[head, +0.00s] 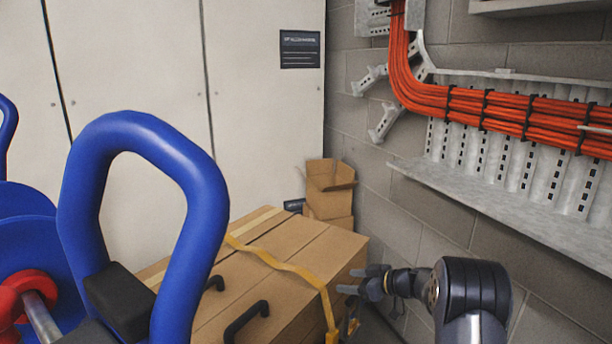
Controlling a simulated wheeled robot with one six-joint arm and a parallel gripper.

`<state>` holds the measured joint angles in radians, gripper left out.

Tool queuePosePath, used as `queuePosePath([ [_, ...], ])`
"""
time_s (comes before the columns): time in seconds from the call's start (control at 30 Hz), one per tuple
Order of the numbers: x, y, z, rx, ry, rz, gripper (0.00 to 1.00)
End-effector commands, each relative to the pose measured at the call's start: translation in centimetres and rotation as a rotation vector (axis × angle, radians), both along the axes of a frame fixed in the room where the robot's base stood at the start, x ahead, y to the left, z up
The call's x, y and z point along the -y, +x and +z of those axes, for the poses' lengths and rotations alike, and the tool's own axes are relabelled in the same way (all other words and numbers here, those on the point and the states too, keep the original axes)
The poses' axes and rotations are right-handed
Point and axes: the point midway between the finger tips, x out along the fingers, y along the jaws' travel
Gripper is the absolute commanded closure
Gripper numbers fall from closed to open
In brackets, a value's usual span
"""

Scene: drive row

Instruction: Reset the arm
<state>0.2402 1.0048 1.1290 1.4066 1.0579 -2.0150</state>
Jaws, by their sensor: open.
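My gripper (352,280) is at the lower middle right in the head view. Its two dark fingers point left and are apart, with nothing seen between them. My dark arm (474,290) extends from the bottom right edge, bent at a rounded joint. The gripper is in front of the right end of a large strapped carton (290,255). I cannot tell whether it touches the carton or the yellow strap.
A blue looped handle (203,215) stands close at left, with a red part (18,295) beside it. An open small box (330,178) sits at the wall corner. Orange cables (500,108) run along a metal tray (520,215). Pale cabinets (255,110) fill the back.

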Motion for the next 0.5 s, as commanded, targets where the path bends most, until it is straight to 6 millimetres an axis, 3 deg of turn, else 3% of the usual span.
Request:
queuePosePath([
  [0.03, 0.2, -0.1, 1.3, 0.0, 0.0, -0.001, 0.37],
  [0.2, 0.6, -0.4, 3.4, 0.001, 0.001, -0.001, 0.37],
  [0.5, 1.0, -0.8, 5.0, -0.001, 0.0, 0.0, 0.37],
])
